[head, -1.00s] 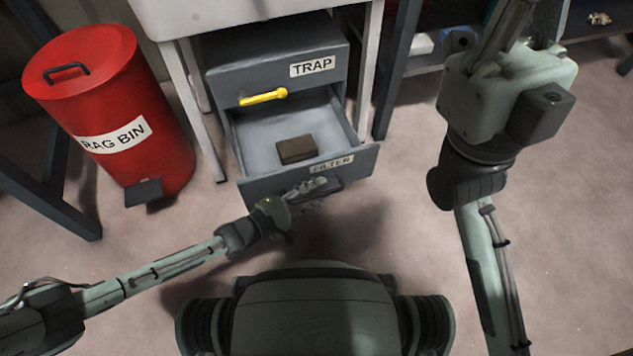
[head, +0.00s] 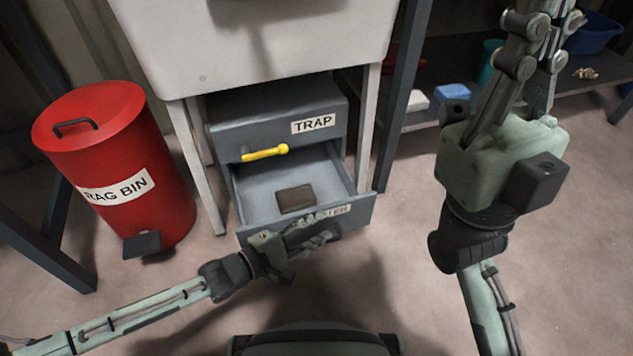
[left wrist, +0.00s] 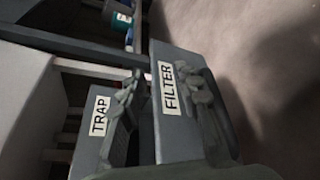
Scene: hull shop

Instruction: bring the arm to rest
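My left gripper (head: 318,231) is at the front of the FILTER drawer, close to its handle. In the left wrist view its two fingers (left wrist: 165,105) stand apart, with the drawer front and FILTER label showing between them; nothing is seen gripped. I cannot tell whether a finger touches the drawer. The FILTER drawer (head: 250,207) is pulled open, and its front also shows in the left wrist view (left wrist: 180,145). A dark brown block (head: 296,198) lies inside it. My right gripper (head: 540,45) is raised at the upper right; its fingertips are cut off by the picture's top edge.
The TRAP drawer (head: 240,132), with a yellow handle (head: 265,153), is shut above, under a pale bench top (head: 290,45). A red rag bin (head: 115,165) with a pedal stands left. A low shelf (head: 405,125) holds several items at the back right. Floor at right is clear.

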